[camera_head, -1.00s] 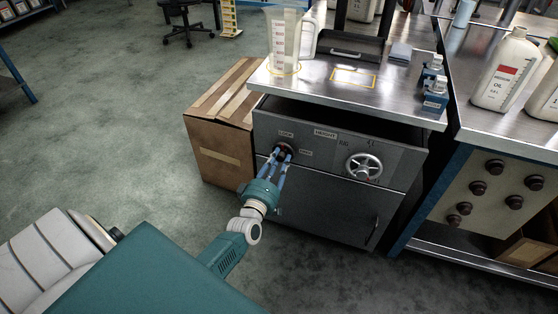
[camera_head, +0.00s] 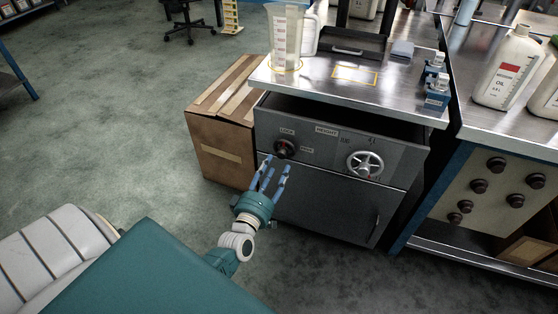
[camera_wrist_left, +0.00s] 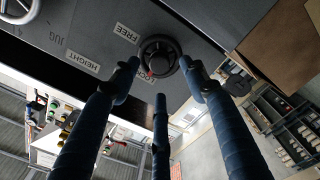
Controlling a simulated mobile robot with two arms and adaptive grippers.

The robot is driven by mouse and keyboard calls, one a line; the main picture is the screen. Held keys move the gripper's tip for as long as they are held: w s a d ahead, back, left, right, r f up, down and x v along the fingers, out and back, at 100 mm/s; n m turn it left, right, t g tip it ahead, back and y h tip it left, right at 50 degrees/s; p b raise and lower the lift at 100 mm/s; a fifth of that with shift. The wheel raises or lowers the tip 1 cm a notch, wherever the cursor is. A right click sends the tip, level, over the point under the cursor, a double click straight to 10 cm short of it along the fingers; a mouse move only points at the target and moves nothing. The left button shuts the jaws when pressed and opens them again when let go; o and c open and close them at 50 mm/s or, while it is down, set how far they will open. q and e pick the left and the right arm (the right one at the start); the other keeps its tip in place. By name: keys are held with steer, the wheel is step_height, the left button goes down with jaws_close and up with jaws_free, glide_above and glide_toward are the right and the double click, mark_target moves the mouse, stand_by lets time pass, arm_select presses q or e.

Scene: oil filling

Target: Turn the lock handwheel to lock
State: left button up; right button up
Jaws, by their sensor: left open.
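The lock handwheel (camera_head: 285,148) is a small dark wheel on the cabinet's grey front panel, between the LOCK and FREE labels. It also shows in the left wrist view (camera_wrist_left: 159,57), where a red mark sits at its lower-left edge, towards a label partly hidden behind a finger. My left gripper (camera_head: 275,172) is open and empty, just below and in front of the wheel, its blue fingers apart from it. In the left wrist view the fingers are spread, with the wheel beyond the tips. My right gripper is not in view.
A larger silver height handwheel (camera_head: 365,165) is to the right on the same panel. A cardboard box (camera_head: 222,142) stands left of the cabinet.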

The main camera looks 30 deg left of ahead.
arm_select(q)
steer(key=v, duration=0.6)
steer(key=shift+s, duration=0.3)
steer(key=shift+d, duration=0.1)
